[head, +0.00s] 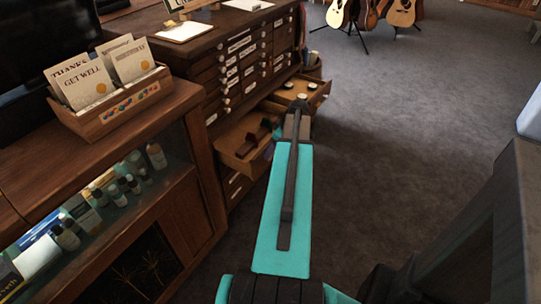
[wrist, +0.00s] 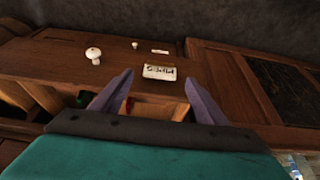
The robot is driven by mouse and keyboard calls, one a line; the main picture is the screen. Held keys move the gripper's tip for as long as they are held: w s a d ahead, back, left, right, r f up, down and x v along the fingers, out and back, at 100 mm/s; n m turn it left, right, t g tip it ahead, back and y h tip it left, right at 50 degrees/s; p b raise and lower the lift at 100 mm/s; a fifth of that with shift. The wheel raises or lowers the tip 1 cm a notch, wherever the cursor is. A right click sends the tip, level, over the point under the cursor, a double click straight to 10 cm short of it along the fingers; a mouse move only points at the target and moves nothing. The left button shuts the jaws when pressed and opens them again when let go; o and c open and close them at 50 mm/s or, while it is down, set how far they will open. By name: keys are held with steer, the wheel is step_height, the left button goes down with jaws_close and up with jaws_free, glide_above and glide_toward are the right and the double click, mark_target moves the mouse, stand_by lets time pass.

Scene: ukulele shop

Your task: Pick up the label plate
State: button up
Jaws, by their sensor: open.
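The label plate (wrist: 159,71) is a small whitish rectangle with dark handwriting on a brown wooden drawer face, in the wrist view. My gripper (wrist: 158,75) is open, its two purple-grey fingers spread wide. In the picture the fingertips lie to either side of the plate; I cannot tell how far they are from it. Nothing is visible between the fingers but the plate, the wood and part of an open drawer (wrist: 160,110). In the head view my arm reaches toward the drawer cabinet (head: 243,62), and I cannot pick out this plate there.
A large white knob (wrist: 93,54), a smaller knob (wrist: 135,45) and another small label (wrist: 160,51) are near the plate. In the head view, two drawers stand pulled out, the lower one (head: 240,165) holding dark objects. A display counter (head: 205,165) is at left; open floor (head: 410,120) lies right.

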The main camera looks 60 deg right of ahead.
steer(key=shift+x, duration=1.4)
steer(key=c, duration=1.1)
steer(key=shift+c, duration=0.2)
steer(key=shift+r, duration=0.15)
steer(key=shift+r, duration=1.65)
steer(key=s+a+r+b, duration=0.1)
steer(key=s+a, duration=0.3)
steer(key=s, duration=1.1)
steer(key=shift+s+r, duration=0.2)
steer(key=shift+s, duration=0.05)
steer(key=shift+w, duration=0.15)
